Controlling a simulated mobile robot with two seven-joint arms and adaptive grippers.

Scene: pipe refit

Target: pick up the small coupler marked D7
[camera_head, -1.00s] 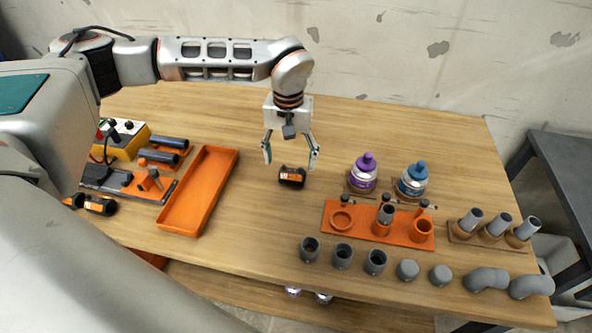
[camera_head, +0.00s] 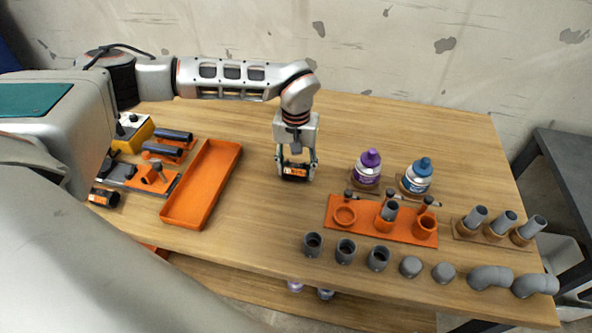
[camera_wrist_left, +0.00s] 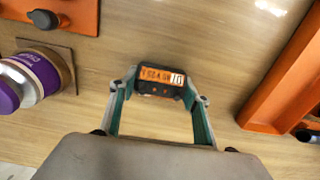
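A short black coupler (camera_head: 295,173) with an orange label lies on the wooden table between the tray and the bottles. It also shows in the left wrist view (camera_wrist_left: 161,80), its label too unclear to confirm D7. My left gripper (camera_head: 297,172) is down around it, pointing downward. In the left wrist view the fingertips (camera_wrist_left: 160,88) press against the coupler's two sides. The coupler appears to be still at table height. Another black coupler with an orange label (camera_head: 104,197) lies at the table's left, partly hidden by my arm. My right gripper is not in view.
An orange tray (camera_head: 166,211) stands left of the coupler. Purple-capped (camera_head: 368,168) and blue-capped (camera_head: 416,176) bottles stand to the right, behind an orange fixture (camera_head: 405,229). Grey fittings line the front edge. The table behind the coupler is clear.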

